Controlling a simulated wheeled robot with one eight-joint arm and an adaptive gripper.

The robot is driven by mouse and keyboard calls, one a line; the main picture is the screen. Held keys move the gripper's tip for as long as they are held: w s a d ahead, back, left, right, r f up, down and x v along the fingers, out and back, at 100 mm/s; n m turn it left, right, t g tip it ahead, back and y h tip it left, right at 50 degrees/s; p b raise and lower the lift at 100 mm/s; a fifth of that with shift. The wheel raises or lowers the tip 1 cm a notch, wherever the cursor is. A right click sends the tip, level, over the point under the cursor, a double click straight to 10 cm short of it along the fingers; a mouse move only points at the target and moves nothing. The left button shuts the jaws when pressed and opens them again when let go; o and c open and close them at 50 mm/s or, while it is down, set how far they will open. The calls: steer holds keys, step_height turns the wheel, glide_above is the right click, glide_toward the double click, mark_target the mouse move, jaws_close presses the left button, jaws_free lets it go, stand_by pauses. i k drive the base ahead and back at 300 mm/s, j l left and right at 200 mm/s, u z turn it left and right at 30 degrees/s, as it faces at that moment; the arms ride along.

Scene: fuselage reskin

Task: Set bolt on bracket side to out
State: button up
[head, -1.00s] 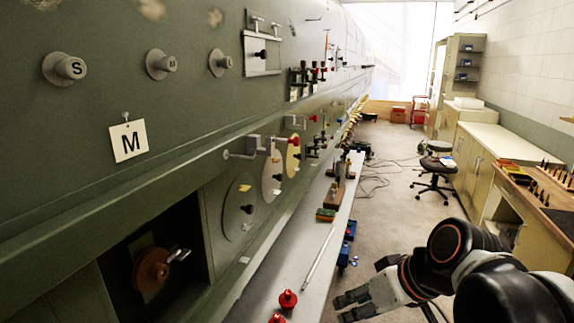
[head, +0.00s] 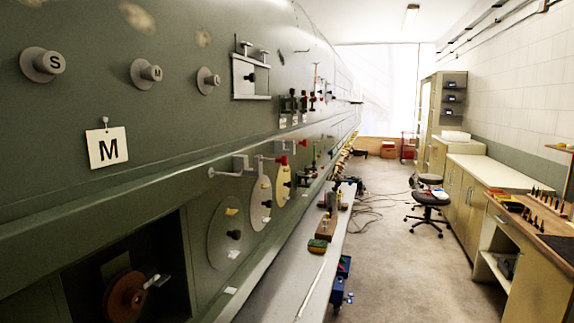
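A metal plate bracket (head: 251,80) is fixed on the green fuselage wall at upper left. It has a black knob at its middle and T-shaped pins along its top edge. Lower down, a small grey block (head: 240,162) sits on the ledge, with a thin metal rod (head: 225,174) sticking out to its left. A red-ended latch (head: 281,160) is just right of it. I cannot tell which of these carries the bolt, nor whether any bolt is in or out. My gripper is not in this view.
Round knobs (head: 44,65) and a hanging M tag (head: 107,147) are on the wall at left. An open recess holds a red-brown wheel (head: 125,297). A narrow bench (head: 285,290) runs along the wall. The aisle floor (head: 400,270) is clear up to the stools (head: 430,198).

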mark_target(304, 142)
steer(key=i+l+u, duration=0.55)
steer(key=i+l, duration=0.15)
steer(key=i, duration=0.1)
